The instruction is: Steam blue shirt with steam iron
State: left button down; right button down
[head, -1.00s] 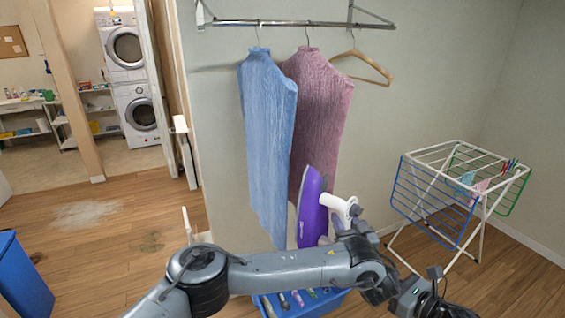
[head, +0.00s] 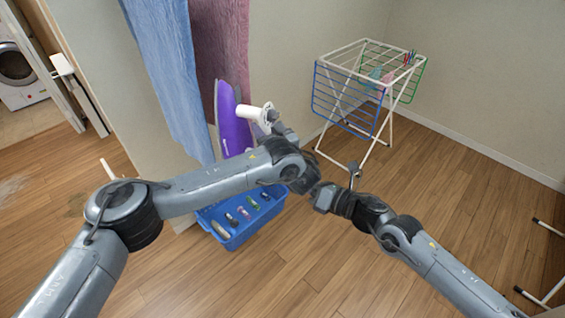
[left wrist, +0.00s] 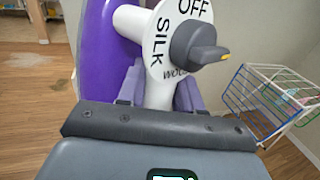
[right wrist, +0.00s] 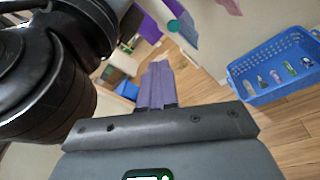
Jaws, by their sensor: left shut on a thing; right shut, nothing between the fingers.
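The blue shirt (head: 165,70) hangs at the upper left of the head view, its top out of frame. The purple iron (head: 234,125) is upright, just right of the shirt's lower part. I cannot tell if they touch. My left gripper (left wrist: 160,95) is shut on the iron's white handle (left wrist: 160,75); a grey dial beside the handle has "OFF", "SILK" and "WOOL" lettering around it. My right gripper (right wrist: 158,78) is shut and empty, low and right of the iron, with its fingers together in the right wrist view.
A pink shirt (head: 222,40) hangs behind the iron. A blue basket (head: 238,232) with several small items stands on the floor below; it also shows in the right wrist view (right wrist: 262,95). A drying rack (head: 368,90) stands back right. The floor at right is mostly clear.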

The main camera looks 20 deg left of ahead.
jog(key=d+n+t+h, duration=0.1)
jog(key=d+n+t, duration=0.1)
jog(key=n, duration=0.5)
jog(key=d+n+t, duration=0.1)
jog(key=n+t, duration=0.1)
jog(key=n, duration=0.5)
jog(key=s+d+f+n+t+h, duration=0.1)
jog(key=d+n+t, duration=0.1)
jog(key=n, duration=0.5)
jog(key=shift+d+h, duration=0.3)
jog(key=shift+d, duration=0.05)
jog(key=shift+a, duration=0.1)
